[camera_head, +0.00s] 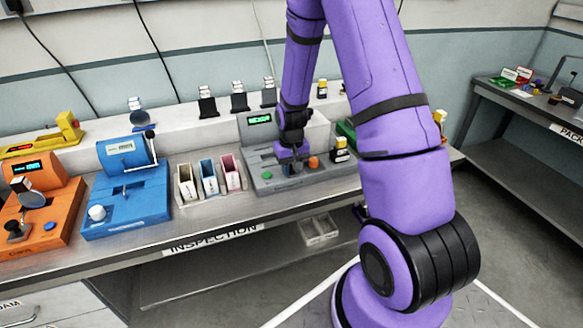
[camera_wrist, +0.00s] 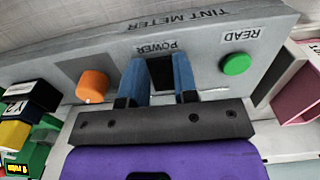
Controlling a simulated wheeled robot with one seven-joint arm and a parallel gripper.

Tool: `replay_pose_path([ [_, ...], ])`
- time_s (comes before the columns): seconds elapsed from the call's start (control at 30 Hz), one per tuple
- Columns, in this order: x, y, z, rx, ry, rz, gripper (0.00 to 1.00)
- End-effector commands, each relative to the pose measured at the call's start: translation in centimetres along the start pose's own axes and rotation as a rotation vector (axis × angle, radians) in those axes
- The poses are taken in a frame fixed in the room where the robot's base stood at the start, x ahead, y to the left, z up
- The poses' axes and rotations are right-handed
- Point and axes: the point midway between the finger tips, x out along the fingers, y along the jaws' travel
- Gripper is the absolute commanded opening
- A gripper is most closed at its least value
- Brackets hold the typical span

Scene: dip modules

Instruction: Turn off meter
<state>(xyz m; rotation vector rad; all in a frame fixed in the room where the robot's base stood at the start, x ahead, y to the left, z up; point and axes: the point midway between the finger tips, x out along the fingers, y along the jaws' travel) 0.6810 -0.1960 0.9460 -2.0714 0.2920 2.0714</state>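The tint meter is a grey machine (camera_head: 268,184) on the inspection bench in the head view, with a small display (camera_head: 260,119) lit green. In the wrist view its panel (camera_wrist: 205,47) appears upside down, with a POWER label. A black power switch (camera_wrist: 160,74) sits below that label. My gripper (camera_wrist: 160,80) is over the panel, its two blue fingers apart, one on each side of the switch. I cannot tell whether they touch it. In the head view my gripper (camera_head: 292,165) is low over the meter and hides the switch.
An orange knob (camera_wrist: 92,85) and a green READ button (camera_wrist: 236,64) flank the switch. A blue machine (camera_head: 127,200) is farther left.

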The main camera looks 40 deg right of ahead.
Motion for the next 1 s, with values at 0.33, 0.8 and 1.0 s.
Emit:
replay_pose_path([
  [0.33,-0.1,0.01,-0.38,0.0,-0.101,0.001,0.04],
  [0.8,-0.36,-0.01,-0.67,0.0,-0.26,0.0,0.04],
  [1.0,-0.37,-0.01,-0.66,0.0,-0.26,0.0,0.04],
])
